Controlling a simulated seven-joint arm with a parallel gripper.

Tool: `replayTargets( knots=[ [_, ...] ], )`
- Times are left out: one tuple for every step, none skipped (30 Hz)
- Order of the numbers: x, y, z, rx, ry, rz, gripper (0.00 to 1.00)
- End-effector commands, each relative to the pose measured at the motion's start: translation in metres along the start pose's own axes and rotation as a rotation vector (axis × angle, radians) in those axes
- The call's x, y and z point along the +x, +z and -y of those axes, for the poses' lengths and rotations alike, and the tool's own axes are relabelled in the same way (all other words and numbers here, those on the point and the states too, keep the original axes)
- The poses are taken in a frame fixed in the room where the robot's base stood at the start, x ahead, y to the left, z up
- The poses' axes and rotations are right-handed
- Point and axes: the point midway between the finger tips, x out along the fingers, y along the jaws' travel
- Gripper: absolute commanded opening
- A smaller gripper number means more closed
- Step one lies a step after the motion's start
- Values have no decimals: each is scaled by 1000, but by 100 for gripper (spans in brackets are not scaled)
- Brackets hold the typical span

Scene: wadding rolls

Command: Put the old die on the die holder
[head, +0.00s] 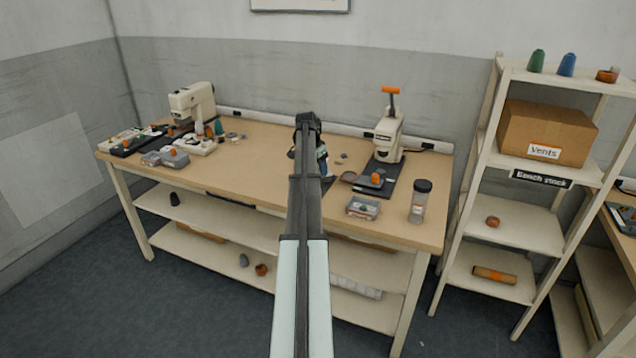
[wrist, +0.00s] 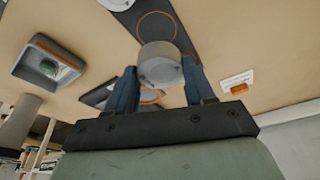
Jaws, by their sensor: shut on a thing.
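My gripper (wrist: 160,78) is shut on a grey round die (wrist: 159,56), held between its two blue fingers in the wrist view. Behind the die is a dark board (wrist: 184,40) with an orange ring outline on it; part of a second orange ring shows between the fingers. I cannot tell for sure whether this board is the die holder. In the head view, my gripper (head: 322,160) is over the middle of the bench, and my arm hides much of what is below it. A dark board edge (head: 328,184) shows beside it. The die's height above the board is unclear.
On the bench (head: 250,172), a hand press (head: 388,135) with an orange handle stands right of my gripper. A clear box (head: 363,208) and a jar (head: 421,200) are near the right front. A white machine (head: 192,103) and trays stand left.

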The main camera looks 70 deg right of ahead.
Motion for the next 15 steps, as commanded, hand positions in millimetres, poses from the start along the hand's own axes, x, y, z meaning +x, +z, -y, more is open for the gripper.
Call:
replayTargets(
  knots=[
    [9, 3, -1, 0, 1, 1, 10],
    [12, 4, -1, 0, 1, 1, 10],
    [16, 5, 0, 0, 1, 0, 10],
    [19, 5, 0, 0, 1, 0, 10],
    [20, 6, 0, 0, 0, 0, 10],
    [23, 6, 0, 0, 0, 0, 10],
    [24, 7, 0, 0, 0, 0, 10],
    [26, 7, 0, 0, 0, 0, 10],
    [29, 8, 0, 0, 0, 0, 10],
    [32, 9, 0, 0, 1, 0, 10],
    [36, 10, 0, 0, 1, 0, 10],
    [41, 11, 0, 0, 1, 1, 10],
    [44, 12, 0, 0, 1, 1, 10],
    [48, 13, 0, 0, 1, 0, 10],
    [52, 15, 0, 0, 0, 0, 10]
  ],
)
